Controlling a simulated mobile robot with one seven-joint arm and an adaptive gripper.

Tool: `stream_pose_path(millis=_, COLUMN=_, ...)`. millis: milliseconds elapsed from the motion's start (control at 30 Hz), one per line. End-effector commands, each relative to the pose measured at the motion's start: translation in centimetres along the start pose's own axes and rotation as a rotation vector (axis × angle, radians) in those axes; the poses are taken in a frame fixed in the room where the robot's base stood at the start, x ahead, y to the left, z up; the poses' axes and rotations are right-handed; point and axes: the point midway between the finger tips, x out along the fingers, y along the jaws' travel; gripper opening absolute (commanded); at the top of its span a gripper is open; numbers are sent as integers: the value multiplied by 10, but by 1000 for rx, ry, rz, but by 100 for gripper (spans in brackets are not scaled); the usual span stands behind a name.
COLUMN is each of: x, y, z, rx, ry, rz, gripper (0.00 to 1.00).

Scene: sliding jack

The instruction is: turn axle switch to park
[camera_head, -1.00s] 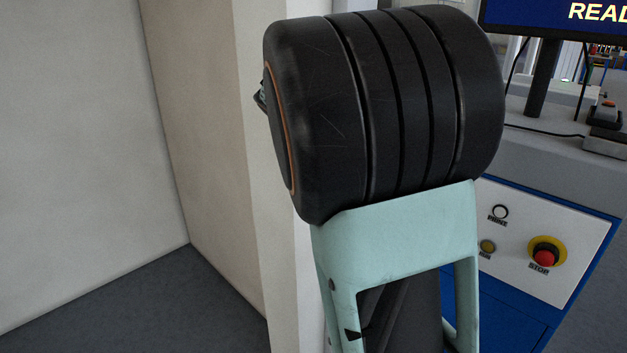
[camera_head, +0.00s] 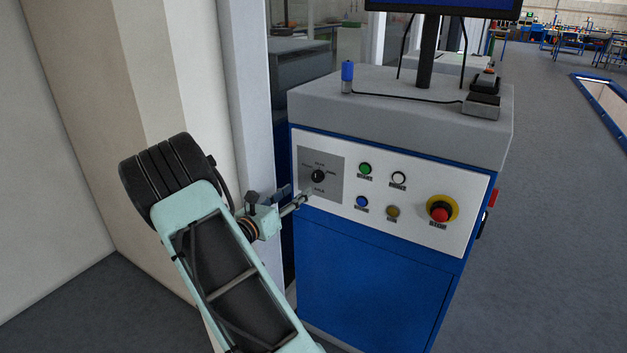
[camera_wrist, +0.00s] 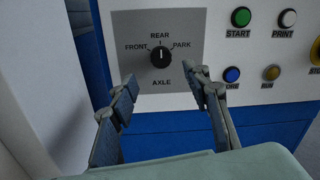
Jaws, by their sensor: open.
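The axle switch (camera_wrist: 160,57) is a black round knob on a grey plate (camera_wrist: 125,25) at the left of the white control panel. In the wrist view its white mark points up at REAR, between FRONT on the left and PARK on the right. The knob also shows in the head view (camera_head: 318,176). My gripper (camera_wrist: 162,82) is open and empty. Its two fingers stand apart below the knob in the wrist view, with the right fingertip near the PARK label. In the head view my gripper (camera_head: 298,200) is at the panel's lower left, beside the grey plate.
To the right of the switch are START (camera_wrist: 241,17), PRINT (camera_wrist: 287,18) and other buttons, and a red stop button (camera_head: 440,212) on yellow. A white pillar (camera_head: 245,90) stands close on the left. A monitor (camera_head: 445,6) stands on the console top (camera_head: 400,120).

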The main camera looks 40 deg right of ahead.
Motion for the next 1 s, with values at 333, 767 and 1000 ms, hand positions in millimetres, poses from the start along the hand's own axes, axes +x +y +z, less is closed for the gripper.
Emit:
stream_pose_path(millis=333, x=66, y=-2, z=0, rx=5, ry=0, rz=-4, gripper=44)
stream_pose_path(millis=767, x=92, y=-1, z=1, rx=5, ry=1, rz=-1, gripper=44)
stream_pose_path(millis=1000, x=92, y=-1, z=0, rx=5, ry=1, rz=-2, gripper=32)
